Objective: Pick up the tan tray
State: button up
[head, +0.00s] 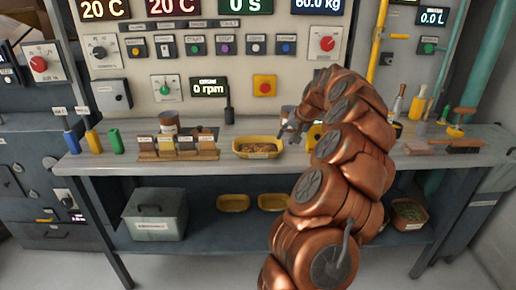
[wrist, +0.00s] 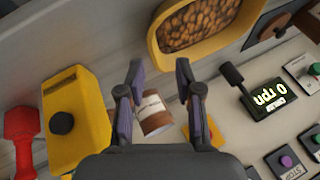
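A tan-orange tray (head: 402,224) with greenish contents sits on the lower shelf at the right, partly behind my arm; it is the closest match to a tan tray. A yellow tray (head: 258,154) with brown pellets stands on the bench top, left of my gripper (head: 292,128). The yellow tray also shows at the top of the wrist view (wrist: 158,52), beyond my fingertips. My gripper (wrist: 160,68) is open, with a clear gap between its fingers and nothing held. A brown can with a white label (wrist: 154,116) shows through that gap; its distance is unclear.
Brushes (head: 458,145) lie at the right. A control panel (head: 200,80) rises behind.

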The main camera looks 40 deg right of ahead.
jog(key=shift+s+f+p+x, duration=0.15)
jog(key=shift+p+x, duration=0.2)
jog(key=shift+x, duration=0.95)
jog(key=shift+s+f+p+x, duration=0.15)
jog(key=shift+p+x, duration=0.15)
jog(key=shift+x, duration=1)
jog(key=shift+r, duration=0.1)
jog(key=shift+c, duration=0.2)
grip_shut()
